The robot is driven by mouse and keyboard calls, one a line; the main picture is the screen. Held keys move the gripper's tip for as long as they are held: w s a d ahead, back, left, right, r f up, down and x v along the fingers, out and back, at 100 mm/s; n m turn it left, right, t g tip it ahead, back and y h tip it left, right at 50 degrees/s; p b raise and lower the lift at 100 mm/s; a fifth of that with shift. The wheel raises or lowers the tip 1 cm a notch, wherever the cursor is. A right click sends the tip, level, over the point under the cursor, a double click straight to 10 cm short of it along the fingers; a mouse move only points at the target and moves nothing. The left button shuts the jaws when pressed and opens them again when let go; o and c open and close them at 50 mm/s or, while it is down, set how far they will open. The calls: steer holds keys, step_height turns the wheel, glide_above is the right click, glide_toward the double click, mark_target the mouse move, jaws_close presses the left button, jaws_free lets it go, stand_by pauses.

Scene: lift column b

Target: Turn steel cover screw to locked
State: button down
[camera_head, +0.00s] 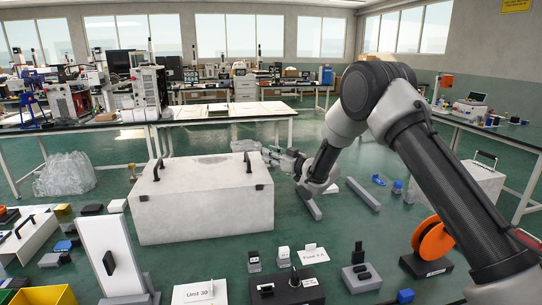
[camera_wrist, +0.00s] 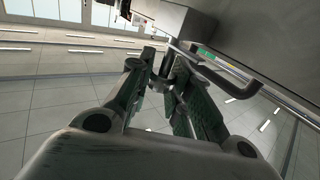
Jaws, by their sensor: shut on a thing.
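A large pale box (camera_head: 205,205) with a flat cover (camera_head: 203,172) and two black handles stands left of centre in the head view. My gripper (camera_head: 262,152) is at the back right of this box, just beyond the right handle (camera_head: 248,162). In the wrist view my gripper (camera_wrist: 163,62) has its fingertips drawn together on a small part at the box's edge, taken to be the steel cover screw. The fingers hide most of that part, so its turn angle cannot be read. A black handle (camera_wrist: 232,85) is close on the right of the fingers.
A white upright panel (camera_head: 108,250) with a black handle stands front left, beside a yellow bin (camera_head: 45,296). An orange reel (camera_head: 434,241) stands at the right. Small blocks and label cards, including "Unit 20" (camera_head: 199,293), lie in front of the box.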

steer(key=m+t+h, duration=0.4)
steer(key=h, duration=0.1)
steer(key=shift+s+a, duration=0.1)
steer(key=shift+a, duration=0.05)
steer(key=shift+m+t+h, duration=0.55)
steer(key=shift+m+h, duration=0.55)
steer(key=shift+h, duration=0.45)
steer(key=shift+m+t+h, duration=0.55)
steer(key=shift+m+h, duration=0.55)
steer(key=shift+h, duration=0.45)
steer(key=c, duration=1.3)
jaws_free()
step_height(320, 180, up, 10)
